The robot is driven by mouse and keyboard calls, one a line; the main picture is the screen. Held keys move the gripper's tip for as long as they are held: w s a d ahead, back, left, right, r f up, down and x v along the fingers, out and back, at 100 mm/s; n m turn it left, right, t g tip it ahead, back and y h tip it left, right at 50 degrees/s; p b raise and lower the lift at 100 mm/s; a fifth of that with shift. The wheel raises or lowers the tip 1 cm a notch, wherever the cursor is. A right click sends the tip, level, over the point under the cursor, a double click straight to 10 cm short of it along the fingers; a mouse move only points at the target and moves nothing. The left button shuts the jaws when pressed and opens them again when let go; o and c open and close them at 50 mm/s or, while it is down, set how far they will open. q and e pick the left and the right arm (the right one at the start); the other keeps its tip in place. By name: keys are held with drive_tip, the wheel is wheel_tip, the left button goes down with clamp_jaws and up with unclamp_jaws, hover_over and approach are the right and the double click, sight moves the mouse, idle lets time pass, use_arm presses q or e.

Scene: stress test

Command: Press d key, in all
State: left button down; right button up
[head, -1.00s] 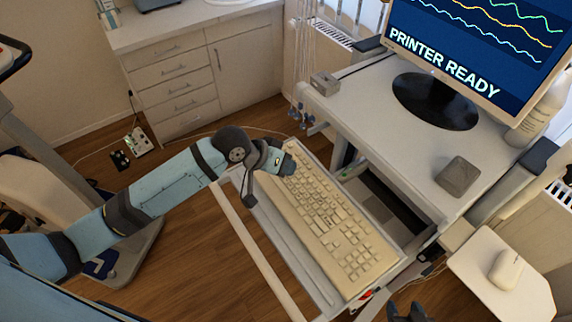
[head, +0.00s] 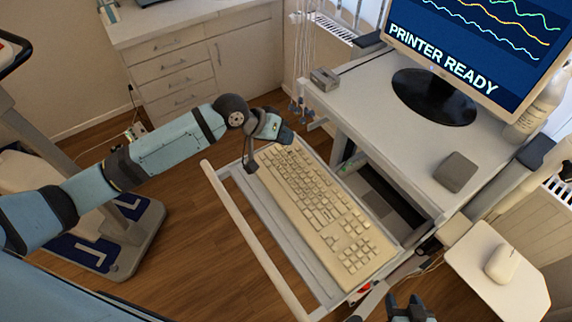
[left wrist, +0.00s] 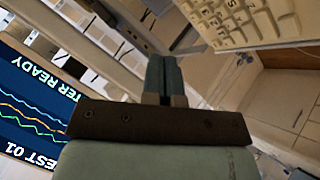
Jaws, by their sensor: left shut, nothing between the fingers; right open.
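The beige keyboard (head: 318,212) lies on a pull-out tray (head: 262,205) in the middle of the head view. Part of it shows at the top right of the left wrist view (left wrist: 240,20). The letters on the keys are too small to read, so I cannot pick out the d key. My left gripper (head: 286,135) is shut and empty, above the far left end of the keyboard; it also shows in the left wrist view (left wrist: 164,62). It looks raised clear of the keys. My right gripper (head: 411,308) is open at the bottom edge, right of the keyboard's near end.
A monitor (head: 480,45) reading PRINTER READY stands on the cart top (head: 385,130). A grey block (head: 455,172) and a small metal box (head: 324,79) are on the cart. A mouse (head: 503,264) lies on a side shelf (head: 480,262). A white handle bar (head: 245,235) runs along the tray's front.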

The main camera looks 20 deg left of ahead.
use_arm(q)
drive_tip(key=b, duration=0.3)
hover_over(285, 164)
wheel_tip(285, 164, down, 5)
drive_tip(key=shift+s+f, duration=0.1)
drive_tip(key=shift+f, duration=1)
drive_tip(key=shift+f, duration=0.1)
idle(0.9)
drive_tip(key=shift+f, duration=0.35)
